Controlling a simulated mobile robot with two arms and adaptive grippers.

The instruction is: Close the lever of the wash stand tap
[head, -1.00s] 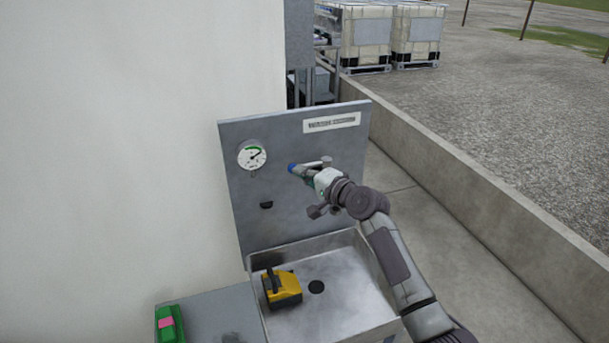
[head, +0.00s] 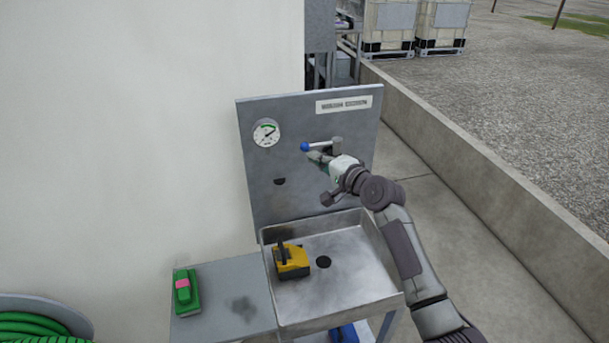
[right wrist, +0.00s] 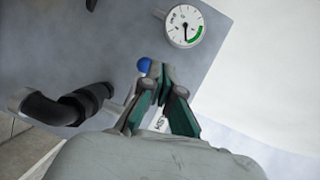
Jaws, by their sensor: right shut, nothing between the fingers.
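The wash stand (head: 350,190) has a grey metal back panel with the tap (head: 337,146) on it. The tap's lever (head: 322,146) points left across the panel and ends in a blue knob (head: 304,147). In the right wrist view the blue knob (right wrist: 144,66) shows just beyond and left of the fingertips. My right gripper (head: 314,156) is shut and empty, its tips just below the lever near the knob; I cannot tell whether they touch. In the right wrist view the gripper (right wrist: 162,72) has its green fingers together. My left gripper is not in view.
A round gauge (head: 266,133) is left of the lever. A yellow and black object (head: 291,260) stands in the sink basin (head: 345,258). A green object (head: 186,290) lies on the side shelf (head: 235,285). A green hose coil (head: 40,328) is at lower left. A low wall (head: 480,178) runs along the right.

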